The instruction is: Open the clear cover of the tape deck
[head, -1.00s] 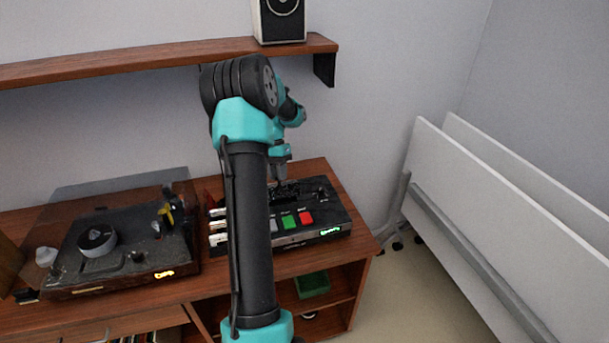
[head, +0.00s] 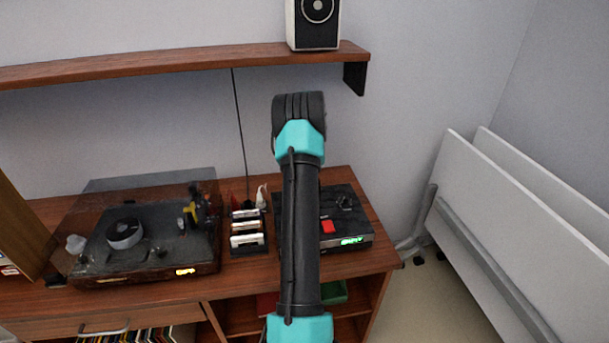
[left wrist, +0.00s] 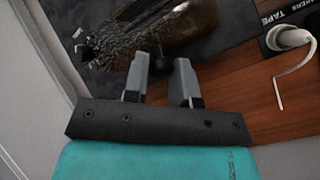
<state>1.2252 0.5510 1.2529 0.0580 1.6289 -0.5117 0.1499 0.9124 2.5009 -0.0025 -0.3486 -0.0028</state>
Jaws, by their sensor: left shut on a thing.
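The tape deck (head: 345,212) stands on the right part of the wooden cabinet, with a red button and a lit green display. My left arm crosses in front and hides much of it. My left gripper is hidden behind the arm in the head view. In the left wrist view my left gripper (left wrist: 163,60) is close over the deck's dark top, its two fingers a small gap apart. A brownish see-through panel, seemingly the clear cover (left wrist: 190,28), lies at the fingertips, and the gripper is shut on it. The exact contact is hard to see. My right gripper is out of view.
A turntable (head: 125,240) with a tinted lid stands left of the deck. A small rack of cassettes (head: 247,232) stands between them. A shelf (head: 180,65) with a speaker (head: 314,25) is above. White panels (head: 510,215) lean at the right.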

